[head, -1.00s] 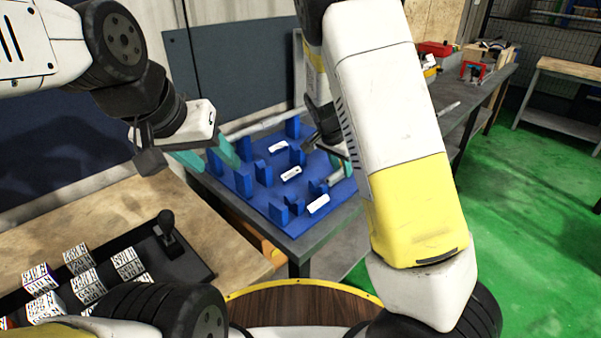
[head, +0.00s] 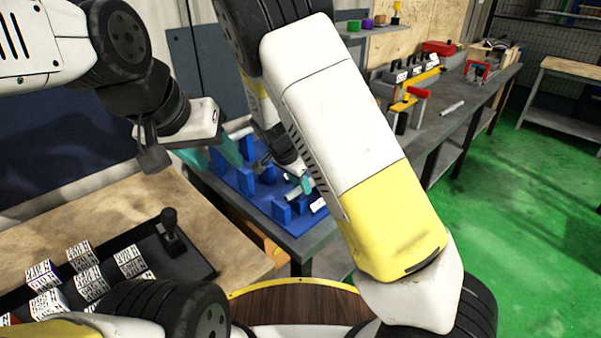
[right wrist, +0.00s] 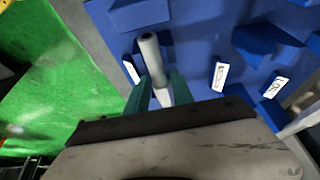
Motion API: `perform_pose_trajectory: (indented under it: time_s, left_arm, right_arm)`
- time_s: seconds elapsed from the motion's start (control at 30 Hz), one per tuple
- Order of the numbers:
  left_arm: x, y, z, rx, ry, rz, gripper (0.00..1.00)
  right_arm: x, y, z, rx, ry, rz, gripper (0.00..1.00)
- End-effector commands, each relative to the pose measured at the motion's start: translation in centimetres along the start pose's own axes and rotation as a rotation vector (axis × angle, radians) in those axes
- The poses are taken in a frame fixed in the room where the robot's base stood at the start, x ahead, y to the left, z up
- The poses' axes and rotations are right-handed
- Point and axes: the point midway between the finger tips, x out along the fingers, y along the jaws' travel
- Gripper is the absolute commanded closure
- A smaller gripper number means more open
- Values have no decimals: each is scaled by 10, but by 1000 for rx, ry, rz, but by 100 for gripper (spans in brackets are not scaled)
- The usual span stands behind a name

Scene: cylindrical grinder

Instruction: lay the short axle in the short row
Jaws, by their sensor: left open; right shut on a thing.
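The blue rack board (head: 246,186) with upright blue rests and white row labels lies on the grey bench. My right gripper (head: 301,184) is over its right part, partly hidden by my right arm. In the right wrist view my right gripper (right wrist: 160,92) has its teal fingers shut on a short grey axle (right wrist: 152,55). The axle's far end points toward a blue rest (right wrist: 140,14); I cannot tell whether it touches. A white label (right wrist: 131,69) lies beside it. My left gripper (head: 222,152) is open and empty at the board's left edge.
A wooden table (head: 90,215) with a black tray of labelled blocks is at left. A bench with a yellow-and-red fixture (head: 408,100) is at right.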

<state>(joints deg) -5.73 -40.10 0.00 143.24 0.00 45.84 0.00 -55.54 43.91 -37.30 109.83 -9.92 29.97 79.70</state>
Motion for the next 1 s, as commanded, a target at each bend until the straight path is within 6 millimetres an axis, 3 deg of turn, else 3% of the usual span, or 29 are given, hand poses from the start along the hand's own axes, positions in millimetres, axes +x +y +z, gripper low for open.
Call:
perform_pose_trajectory:
  time_s: [0.8, 0.83, 0.93, 1.0]
  left_arm:
    - [0, 0, 0, 0, 0, 0, 49]
    - [0, 0, 0, 0, 0, 0, 49]
    - [0, 0, 0, 0, 0, 0, 49]
    - [0, 0, 0, 0, 0, 0, 49]
  right_arm:
    - [15, -1, 7, -2, -1, -2, 100]
    - [15, 0, 8, -3, -2, -1, 69]
    - [15, 0, 9, -3, -3, 0, 50]
    - [16, 0, 9, -3, -3, 1, 49]
